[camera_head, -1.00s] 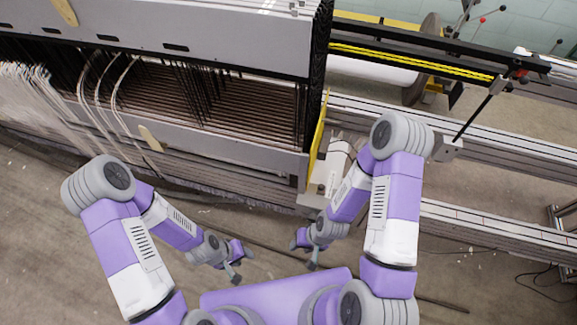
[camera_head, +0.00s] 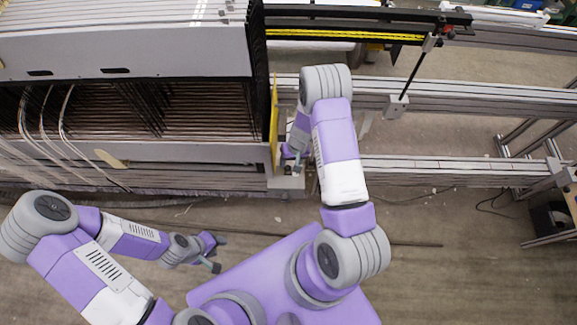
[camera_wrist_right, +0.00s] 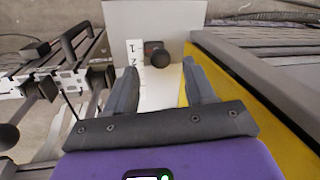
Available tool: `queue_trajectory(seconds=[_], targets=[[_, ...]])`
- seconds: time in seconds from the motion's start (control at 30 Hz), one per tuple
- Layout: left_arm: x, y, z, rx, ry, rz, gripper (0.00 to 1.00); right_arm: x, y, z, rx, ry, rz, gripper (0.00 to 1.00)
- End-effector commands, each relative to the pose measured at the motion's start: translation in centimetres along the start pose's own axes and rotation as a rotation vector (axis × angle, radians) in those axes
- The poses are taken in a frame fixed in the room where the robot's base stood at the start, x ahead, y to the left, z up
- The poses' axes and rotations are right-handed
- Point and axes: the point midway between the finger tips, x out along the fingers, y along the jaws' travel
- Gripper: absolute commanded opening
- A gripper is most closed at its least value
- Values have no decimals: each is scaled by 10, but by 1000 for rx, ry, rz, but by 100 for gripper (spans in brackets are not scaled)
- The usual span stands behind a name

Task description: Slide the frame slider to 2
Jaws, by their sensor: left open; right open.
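The frame slider (camera_wrist_right: 154,46) is a small dark block with a round black knob (camera_wrist_right: 160,58), in the right wrist view. It is beside a white scale strip (camera_wrist_right: 134,52) marked 1 and 2, and its block is about level with the 1. My right gripper (camera_wrist_right: 161,66) is open, its two fingers pointing toward the knob, which appears between and just beyond the fingertips. In the head view my right gripper (camera_head: 291,160) is at the end of the loom, partly hidden by my arm. My left gripper (camera_head: 216,252) is open and empty over the floor.
A yellow plate (camera_wrist_right: 205,85) runs close along the right side of my right gripper. A grey metal frame with dark bars (camera_wrist_right: 60,75) is at the left of the wrist view. The loom's wire rack (camera_head: 180,110) fills the upper left of the head view; floor (camera_head: 450,270) is free at right.

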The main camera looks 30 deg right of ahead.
Motion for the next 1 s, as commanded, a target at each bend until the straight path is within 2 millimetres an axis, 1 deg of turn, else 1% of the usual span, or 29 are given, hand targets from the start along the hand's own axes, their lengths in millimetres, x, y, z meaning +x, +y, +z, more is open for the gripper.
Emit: queue_trajectory(seconds=[0.03, 0.1, 0.23, 0.37, 0.6, 0.93, 0.97, 1.0], targets=[[4, -2, 0, 0, 0, 0, 43, 12, 1, 1, 2, -2, 0, 54], [6, -2, 0, 0, 0, 0, 43, 22, 1, 1, 1, -3, 0, 54], [8, -3, 0, 0, 0, 0, 43, 35, 0, 1, 1, -1, 0, 54], [9, -3, 0, 0, 0, 0, 43, 40, 0, 0, 0, 1, 0, 54], [8, -3, 0, 0, 0, 0, 43, 40, 0, 0, 0, 0, 0, 54], [8, -3, 0, 0, 0, 0, 43, 39, 0, 0, 1, 0, 0, 4], [8, -3, 0, 0, 0, 0, 43, 39, 0, 0, 1, 0, 0, 0], [8, -3, 0, 0, 0, 0, 43, 39, 0, 0, 1, 0, 0, 0]])
